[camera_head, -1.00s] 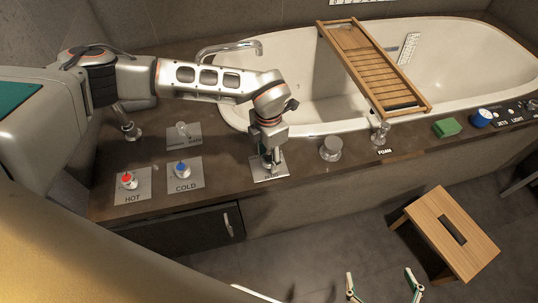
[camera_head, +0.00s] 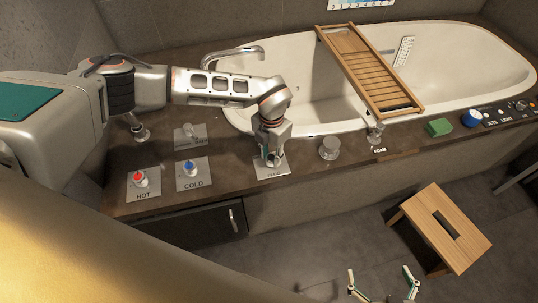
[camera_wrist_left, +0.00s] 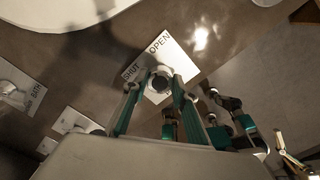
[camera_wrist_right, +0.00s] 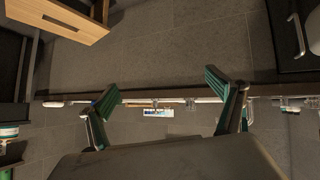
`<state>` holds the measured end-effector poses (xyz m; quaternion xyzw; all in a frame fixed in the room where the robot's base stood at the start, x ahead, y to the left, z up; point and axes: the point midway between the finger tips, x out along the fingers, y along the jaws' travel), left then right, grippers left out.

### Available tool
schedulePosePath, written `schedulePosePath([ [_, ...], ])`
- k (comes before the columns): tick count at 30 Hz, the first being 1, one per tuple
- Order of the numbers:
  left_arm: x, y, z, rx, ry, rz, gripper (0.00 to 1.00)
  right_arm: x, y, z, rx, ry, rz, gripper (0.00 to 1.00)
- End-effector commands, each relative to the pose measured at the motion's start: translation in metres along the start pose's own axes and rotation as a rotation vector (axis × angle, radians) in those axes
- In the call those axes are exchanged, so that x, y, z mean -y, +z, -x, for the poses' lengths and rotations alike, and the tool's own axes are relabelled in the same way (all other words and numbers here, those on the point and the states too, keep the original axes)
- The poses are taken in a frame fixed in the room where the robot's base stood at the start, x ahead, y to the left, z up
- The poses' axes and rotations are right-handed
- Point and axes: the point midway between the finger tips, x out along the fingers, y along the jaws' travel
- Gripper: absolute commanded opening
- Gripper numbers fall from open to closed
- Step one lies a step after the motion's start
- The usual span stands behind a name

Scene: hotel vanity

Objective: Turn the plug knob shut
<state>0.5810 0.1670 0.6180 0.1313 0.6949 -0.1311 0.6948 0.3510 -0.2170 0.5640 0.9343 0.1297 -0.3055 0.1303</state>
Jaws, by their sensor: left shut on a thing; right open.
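The plug knob (camera_wrist_left: 160,81) is a round metal knob on a square pale plate (camera_wrist_left: 178,60) marked SHUT and OPEN. My left gripper (camera_wrist_left: 156,87) is shut on it, one finger on each side, in the left wrist view. In the head view the plug plate (camera_head: 285,165) lies on the dark tub ledge, and my left gripper (camera_head: 272,160) points down at it and hides most of the knob. My right gripper (camera_head: 380,277) is open and empty over the floor, in front of the ledge. It also shows in the right wrist view (camera_wrist_right: 164,88).
The COLD knob (camera_head: 190,167) and HOT knob (camera_head: 140,179) stand left of the plug plate. A grey round knob (camera_head: 330,147) stands to its right. The bathtub (camera_head: 460,60) with a wooden tray (camera_head: 365,65) lies behind. A wooden stool (camera_head: 445,225) stands on the floor.

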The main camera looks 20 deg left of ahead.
Motion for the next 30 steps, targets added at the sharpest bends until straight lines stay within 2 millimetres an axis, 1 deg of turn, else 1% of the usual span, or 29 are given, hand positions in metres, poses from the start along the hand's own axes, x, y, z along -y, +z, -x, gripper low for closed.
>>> schedulePosePath([
  [1, 0.0, 0.001, 0.008, 0.006, 0.003, 0.045, 0.06, -0.003, -0.014, 0.004, -0.017, 0.003, -0.001, 0.92],
  [6, 0.0, 0.001, 0.007, 0.004, 0.002, 0.208, 0.06, -0.004, -0.03, 0.011, -0.036, -0.001, -0.013, 0.92],
  [22, 0.0, -0.001, 0.004, -0.001, 0.0, 0.708, 0.06, 0.003, -0.058, 0.033, -0.046, -0.026, -0.057, 0.92],
  [30, 0.0, -0.001, 0.002, -0.002, 0.001, 0.916, 0.06, -0.001, -0.072, 0.042, -0.048, -0.024, -0.053, 0.92],
])
